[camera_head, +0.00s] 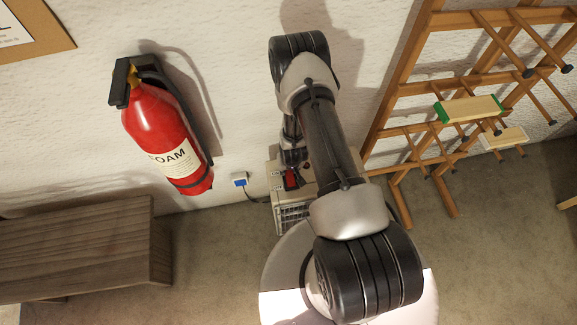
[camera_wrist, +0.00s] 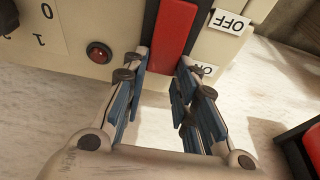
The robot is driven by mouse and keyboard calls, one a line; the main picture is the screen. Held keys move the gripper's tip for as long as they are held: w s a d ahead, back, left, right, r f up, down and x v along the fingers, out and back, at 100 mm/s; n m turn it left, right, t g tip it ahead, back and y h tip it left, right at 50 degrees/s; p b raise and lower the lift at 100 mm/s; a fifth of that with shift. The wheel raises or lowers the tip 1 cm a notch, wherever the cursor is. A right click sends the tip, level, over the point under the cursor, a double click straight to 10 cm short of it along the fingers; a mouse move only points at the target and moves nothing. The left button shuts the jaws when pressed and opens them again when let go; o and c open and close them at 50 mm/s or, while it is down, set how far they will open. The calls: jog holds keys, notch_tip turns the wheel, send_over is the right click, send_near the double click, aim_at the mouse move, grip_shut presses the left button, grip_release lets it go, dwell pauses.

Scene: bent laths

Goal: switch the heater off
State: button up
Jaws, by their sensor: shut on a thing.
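The heater (camera_head: 291,219) is a beige box with a front grille, standing on the floor by the wall, partly hidden behind my arm. In the wrist view its beige panel (camera_wrist: 122,22) carries a red switch piece (camera_wrist: 173,35) in a black surround. My gripper (camera_wrist: 160,66) is shut on the red switch piece, one finger on each side.
A red fire extinguisher (camera_head: 160,135) hangs on the wall at left. A blue-faced socket (camera_head: 240,179) with a cord is beside the heater. A wooden bench (camera_head: 80,250) stands at left, a wooden lattice rack (camera_head: 400,130) at right. A red-and-black thing (camera_wrist: 312,150) is cut off in the wrist view.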

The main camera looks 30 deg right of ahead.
aim_at(290, 178)
jog(key=o, duration=1)
jog(key=shift+o, duration=0.2)
jog(key=v, duration=1.2)
